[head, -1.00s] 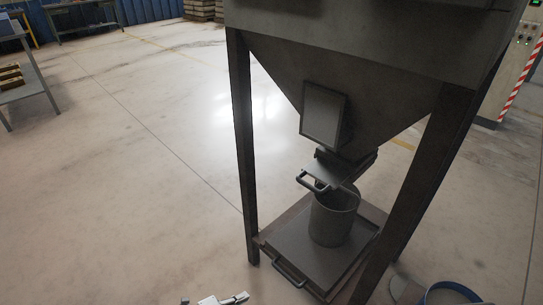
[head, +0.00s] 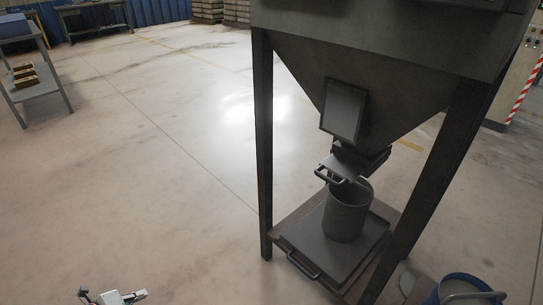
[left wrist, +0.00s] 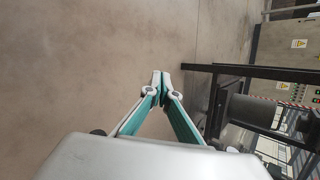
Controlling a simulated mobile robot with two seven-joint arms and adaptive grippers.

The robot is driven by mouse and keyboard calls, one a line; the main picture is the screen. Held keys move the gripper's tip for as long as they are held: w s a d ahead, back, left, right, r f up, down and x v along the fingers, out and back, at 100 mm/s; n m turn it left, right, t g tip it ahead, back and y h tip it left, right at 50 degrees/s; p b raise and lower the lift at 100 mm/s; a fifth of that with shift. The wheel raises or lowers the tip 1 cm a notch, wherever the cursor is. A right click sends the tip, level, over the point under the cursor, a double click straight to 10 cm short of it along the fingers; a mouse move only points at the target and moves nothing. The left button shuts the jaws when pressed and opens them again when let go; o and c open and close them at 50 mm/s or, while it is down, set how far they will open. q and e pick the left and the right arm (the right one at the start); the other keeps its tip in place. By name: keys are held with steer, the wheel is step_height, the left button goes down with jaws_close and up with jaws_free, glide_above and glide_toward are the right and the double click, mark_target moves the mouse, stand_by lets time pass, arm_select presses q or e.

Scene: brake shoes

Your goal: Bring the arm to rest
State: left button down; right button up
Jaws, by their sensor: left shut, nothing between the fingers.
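My left gripper (head: 112,297) shows at the bottom edge of the head view, left of the hopper stand, over bare floor. Only its top part is in the picture. In the left wrist view its two green-lined fingers (left wrist: 160,78) meet at their tips, with nothing between them. It is apart from the stand, which lies to the right in that view. My right gripper is in neither view.
A dark hopper (head: 400,75) on legs stands at the right. Below its spout, a grey cylindrical pot (head: 343,218) stands on a handled tray (head: 301,237). A blue bucket (head: 437,295) is at the lower right. A shelf table (head: 40,90) is far left. Open floor lies between.

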arm_select(q)
steer(key=a+r+y, duration=0.2)
steer(key=a+r, duration=0.2)
steer(key=a, duration=0.9)
steer(key=s+d+r+n+h, duration=0.15)
steer(key=s+d+n, duration=0.45)
steer(key=s+d, duration=0.85)
steer(key=s+d+r+n+h, duration=0.2)
steer(key=s+d+r+n, duration=0.5)
steer(key=s+d+r, duration=0.6)
steer(key=w+d+r+n+t+y, duration=0.1)
steer(key=w+d+n+t+y, duration=0.2)
steer(key=d+n, duration=0.75)
step_height(320, 180, up, 6)
steer(key=p, duration=1.4)
steer(key=shift+s+g, duration=0.3)
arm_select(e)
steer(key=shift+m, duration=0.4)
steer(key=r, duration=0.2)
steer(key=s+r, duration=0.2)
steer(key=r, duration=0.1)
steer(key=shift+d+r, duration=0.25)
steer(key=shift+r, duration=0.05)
